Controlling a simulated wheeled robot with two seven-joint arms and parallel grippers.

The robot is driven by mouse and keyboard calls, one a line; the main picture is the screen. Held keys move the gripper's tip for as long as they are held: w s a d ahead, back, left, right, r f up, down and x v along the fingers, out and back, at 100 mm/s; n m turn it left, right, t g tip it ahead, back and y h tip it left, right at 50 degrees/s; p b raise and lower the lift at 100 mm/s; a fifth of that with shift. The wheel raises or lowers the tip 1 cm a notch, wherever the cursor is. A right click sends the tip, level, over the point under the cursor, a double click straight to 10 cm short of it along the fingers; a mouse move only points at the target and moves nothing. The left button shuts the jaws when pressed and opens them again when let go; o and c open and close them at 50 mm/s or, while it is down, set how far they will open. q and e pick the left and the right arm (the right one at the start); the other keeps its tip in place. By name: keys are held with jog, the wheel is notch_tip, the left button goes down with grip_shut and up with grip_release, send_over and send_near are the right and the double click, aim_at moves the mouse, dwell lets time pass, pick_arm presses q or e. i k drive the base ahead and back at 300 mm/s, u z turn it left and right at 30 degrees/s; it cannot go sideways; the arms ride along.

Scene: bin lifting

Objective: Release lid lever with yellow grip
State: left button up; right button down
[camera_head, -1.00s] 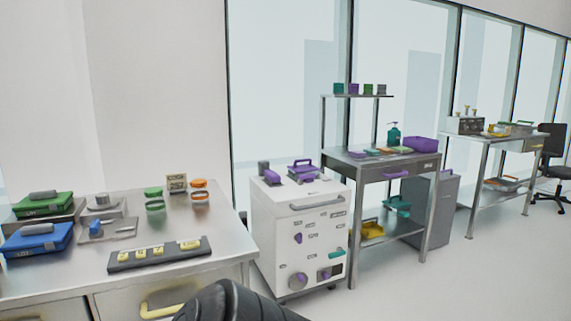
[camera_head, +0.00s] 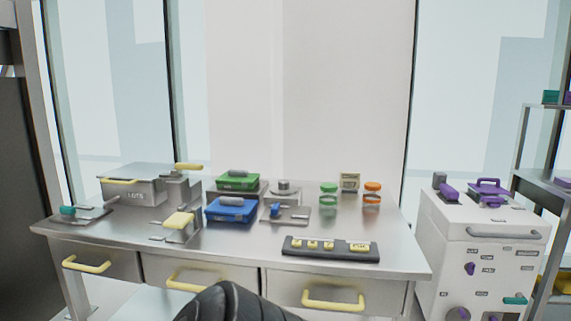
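A metal box marked "LOTS" (camera_head: 133,190) with a lid stands at the left back of the steel table (camera_head: 240,247). A yellow bar handle (camera_head: 118,181) crosses its front upper edge. Right of the box, a yellow grip (camera_head: 189,166) sticks out level at the top of a grey metal block (camera_head: 180,190). A second, wider yellow grip (camera_head: 179,220) sits lower, on a small metal fixture nearer the table's front. I cannot tell which of these two grips belongs to the lid lever. Neither of my grippers is in view.
A blue case (camera_head: 231,210) and a green case (camera_head: 238,181) stand mid-table. A green-lidded jar (camera_head: 328,195), an orange-lidded jar (camera_head: 372,194) and a dark strip with yellow buttons (camera_head: 330,249) are on the right. Drawers have yellow handles (camera_head: 86,264). A white cabinet (camera_head: 475,255) stands right.

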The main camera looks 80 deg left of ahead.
aim_at(176, 173)
jog(key=u, duration=3.6)
